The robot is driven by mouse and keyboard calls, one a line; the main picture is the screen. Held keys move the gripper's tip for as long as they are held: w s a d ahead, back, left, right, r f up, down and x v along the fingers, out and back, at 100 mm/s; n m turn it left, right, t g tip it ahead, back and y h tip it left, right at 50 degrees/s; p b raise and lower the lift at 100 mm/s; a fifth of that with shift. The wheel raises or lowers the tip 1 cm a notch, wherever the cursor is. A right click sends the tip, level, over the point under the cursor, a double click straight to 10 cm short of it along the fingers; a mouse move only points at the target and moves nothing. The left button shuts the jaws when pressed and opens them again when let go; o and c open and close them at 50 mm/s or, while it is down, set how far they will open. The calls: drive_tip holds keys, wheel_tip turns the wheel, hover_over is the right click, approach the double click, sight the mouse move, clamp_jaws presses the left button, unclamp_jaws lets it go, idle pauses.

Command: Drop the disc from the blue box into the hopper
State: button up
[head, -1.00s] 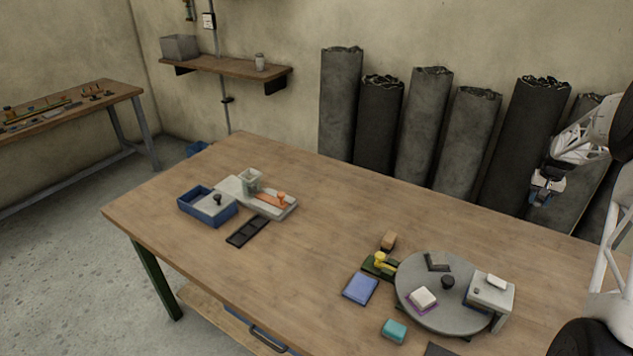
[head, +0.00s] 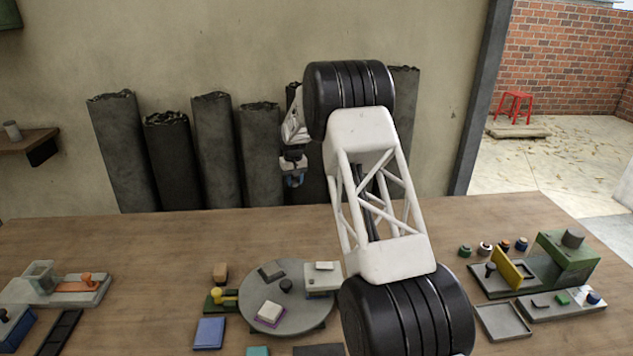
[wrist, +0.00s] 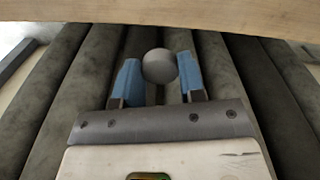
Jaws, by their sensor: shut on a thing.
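My gripper (head: 293,180) hangs in the air above the far side of the table, in front of the dark rolls. In the wrist view its blue fingers (wrist: 158,82) are shut on a grey round thing (wrist: 160,66); I cannot tell for sure that it is the disc. The blue box (head: 16,332) is at the left edge, partly cut off, with a black knob (head: 4,315) showing in it. The pale, clear-walled hopper (head: 38,273) stands behind it on a light base with an orange part. My gripper is well right of both and higher.
A grey turntable (head: 285,318) with small items stands mid-table. A green machine (head: 567,258) with trays and several small knobs stands at the right. Several dark rolls (head: 215,150) lean on the wall behind. The back left of the table is clear.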

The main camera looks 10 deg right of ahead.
drive_tip(key=s+a+r+n, duration=0.1)
drive_tip(key=s+a+n, duration=0.25)
drive_tip(key=a, duration=1.05)
drive_tip(key=s+a+r+n, duration=0.2)
drive_tip(key=s+a, duration=0.2)
drive_tip(key=a, duration=1.1)
drive_tip(key=s+a+r+n, duration=0.1)
drive_tip(key=s+a+n, duration=0.25)
drive_tip(key=a, duration=1.05)
wheel_tip(320, 180, up, 4)
drive_tip(key=n, duration=0.7)
hover_over(46, 281)
drive_tip(key=w+a, duration=0.2)
drive_tip(key=a, duration=0.1)
drive_tip(key=shift+d+r, duration=0.1)
drive_tip(key=shift+d, duration=0.15)
drive_tip(key=shift+f, duration=0.2)
drive_tip(key=shift+f, duration=3.55)
drive_tip(key=shift+f, duration=0.1)
